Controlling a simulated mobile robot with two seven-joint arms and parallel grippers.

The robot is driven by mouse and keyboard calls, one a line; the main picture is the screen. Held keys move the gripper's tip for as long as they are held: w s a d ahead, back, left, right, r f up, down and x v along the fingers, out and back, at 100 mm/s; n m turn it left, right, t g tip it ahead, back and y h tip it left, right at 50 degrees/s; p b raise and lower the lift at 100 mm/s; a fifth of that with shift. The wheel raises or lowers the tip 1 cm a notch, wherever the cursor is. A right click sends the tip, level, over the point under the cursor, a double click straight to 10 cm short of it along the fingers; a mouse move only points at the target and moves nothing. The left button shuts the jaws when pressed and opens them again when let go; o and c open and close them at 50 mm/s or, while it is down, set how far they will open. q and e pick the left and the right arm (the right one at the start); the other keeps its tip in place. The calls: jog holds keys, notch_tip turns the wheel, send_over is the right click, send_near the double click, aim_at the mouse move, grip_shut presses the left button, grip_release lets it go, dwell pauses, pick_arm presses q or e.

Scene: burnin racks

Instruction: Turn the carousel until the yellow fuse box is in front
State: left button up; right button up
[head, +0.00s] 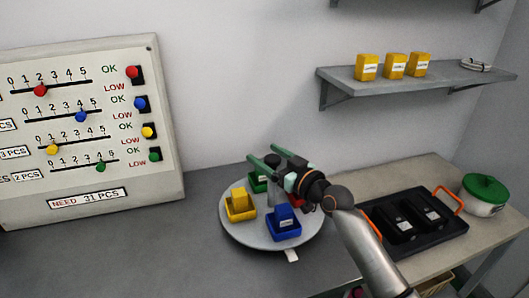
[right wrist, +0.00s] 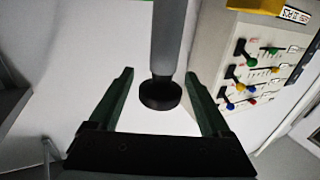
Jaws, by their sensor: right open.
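The round grey carousel (head: 262,236) stands on the bench with coloured fuse boxes around a central post. The yellow fuse box (head: 240,206) is on its left side. The blue fuse box (head: 284,222) is at the front, near a white tab (head: 291,255) at the rim. A green box (head: 258,183) is at the back, and a red box (head: 296,199) is on the right, partly hidden by my arm. My right gripper (head: 262,154) is open over the carousel's top. In the right wrist view, its fingers stand either side of the grey post with a black knob (right wrist: 160,94), apart from it.
A board with coloured sliders (head: 85,130) is on the left. A wall shelf (head: 400,82) holds yellow boxes. A black tray (head: 415,235) with orange handles and a green-lidded pot (head: 485,195) stand on the right. The bench (head: 120,255) left of the carousel is clear.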

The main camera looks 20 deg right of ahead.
jog(key=shift+w+a, duration=0.25)
jog(key=shift+w, duration=0.3)
jog(key=shift+c, duration=0.3)
grip_shut()
dwell(0.4)
